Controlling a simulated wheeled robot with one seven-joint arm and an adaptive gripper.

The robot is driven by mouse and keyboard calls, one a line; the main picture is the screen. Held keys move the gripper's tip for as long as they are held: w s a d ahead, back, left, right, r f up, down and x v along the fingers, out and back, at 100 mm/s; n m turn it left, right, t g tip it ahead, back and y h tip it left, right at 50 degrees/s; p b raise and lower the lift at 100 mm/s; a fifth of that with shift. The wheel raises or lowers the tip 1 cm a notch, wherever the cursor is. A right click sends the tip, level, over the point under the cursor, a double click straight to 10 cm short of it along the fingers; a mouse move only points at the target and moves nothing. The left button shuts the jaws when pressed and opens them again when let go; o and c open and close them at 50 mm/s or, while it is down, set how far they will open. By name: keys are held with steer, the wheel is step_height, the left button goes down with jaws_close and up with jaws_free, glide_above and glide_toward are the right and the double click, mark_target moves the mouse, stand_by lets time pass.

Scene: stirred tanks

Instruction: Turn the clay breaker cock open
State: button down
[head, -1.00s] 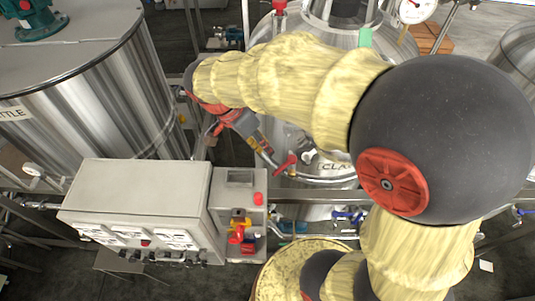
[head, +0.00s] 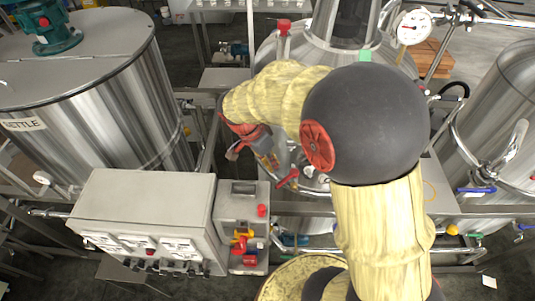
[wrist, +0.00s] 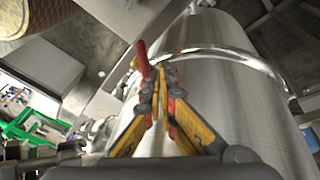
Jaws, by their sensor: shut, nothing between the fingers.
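The clay breaker (head: 290,60) is a steel tank behind my arm; its front and name label are mostly hidden by the arm. A red lever (head: 288,179), which looks like its cock handle, shows low at the tank's front. In the wrist view a red lever (wrist: 143,60) stands upright just left of the fingertips, with the curved steel tank wall (wrist: 215,95) behind. My gripper (head: 273,166) has yellow and grey fingers, shut and empty, close to the lever; its fingertips (wrist: 162,80) meet in the wrist view. I cannot tell whether they touch the lever.
A grey control box (head: 145,215) and a smaller box with red and yellow switches (head: 242,225) stand below left. The kettle (head: 90,100) is at left. A dial gauge (head: 414,27) and blue-handled valve (head: 475,190) are at right. Pipes and frame rails run around the tank.

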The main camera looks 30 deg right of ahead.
mark_target(283, 181)
steer(key=s+f, duration=0.2)
steer(key=shift+d+f, duration=0.15)
steer(key=shift+f, duration=0.2)
steer(key=shift+s+n+t+b, duration=0.3)
steer(key=shift+s+n+b, duration=0.3)
steer(key=shift+n, duration=0.3)
steer(key=shift+s+f+n+b, duration=0.1)
steer(key=shift+s+n+b, duration=0.1)
steer(key=shift+n+b, duration=0.2)
steer(key=s+n+b, duration=0.1)
steer(key=s+n+t+b, duration=0.1)
steer(key=n+b, duration=0.1)
steer(key=shift+s+d+t, duration=0.2)
steer(key=shift+d+t, duration=0.1)
steer(key=shift+d, duration=0.1)
steer(key=shift+s+d, duration=0.1)
steer(key=shift+s, duration=0.05)
stand_by(0.6)
